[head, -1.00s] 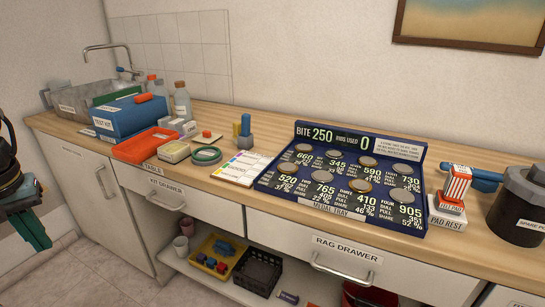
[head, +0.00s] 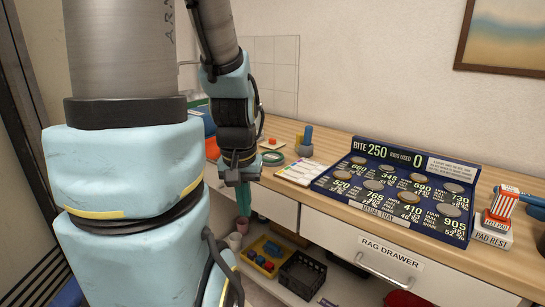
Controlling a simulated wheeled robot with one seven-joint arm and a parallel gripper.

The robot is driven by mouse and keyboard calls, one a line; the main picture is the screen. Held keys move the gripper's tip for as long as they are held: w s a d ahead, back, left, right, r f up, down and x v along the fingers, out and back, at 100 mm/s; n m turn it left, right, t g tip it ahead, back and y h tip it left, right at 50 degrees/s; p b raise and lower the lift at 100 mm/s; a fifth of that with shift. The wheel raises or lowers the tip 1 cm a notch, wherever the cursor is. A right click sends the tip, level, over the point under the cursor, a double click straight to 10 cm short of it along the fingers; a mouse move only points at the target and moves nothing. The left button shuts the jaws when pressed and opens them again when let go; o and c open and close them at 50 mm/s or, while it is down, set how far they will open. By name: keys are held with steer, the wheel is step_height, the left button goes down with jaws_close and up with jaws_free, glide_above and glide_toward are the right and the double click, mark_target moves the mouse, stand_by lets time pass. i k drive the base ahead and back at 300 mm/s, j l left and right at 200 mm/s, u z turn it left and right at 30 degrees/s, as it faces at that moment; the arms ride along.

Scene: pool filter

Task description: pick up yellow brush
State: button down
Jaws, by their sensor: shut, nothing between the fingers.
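My gripper (head: 243,200) hangs in front of the counter's left part, with its green fingertips pointing down and shut on nothing. It is in front of the counter edge, above the lower shelf. No other clear yellow brush shows. My arm hides much of the counter's left end.
The blue medal tray (head: 395,190) fills the middle of the counter (head: 500,252). Below are the rag drawer (head: 385,262), a yellow bin (head: 262,242) and a black crate (head: 300,272).

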mark_target(299, 135)
steer(key=i+j, duration=0.15)
steer(key=i, duration=0.3)
steer(key=i+j+u, duration=0.1)
steer(key=i, duration=0.4)
steer(key=i+j, duration=0.2)
steer(key=i, duration=0.25)
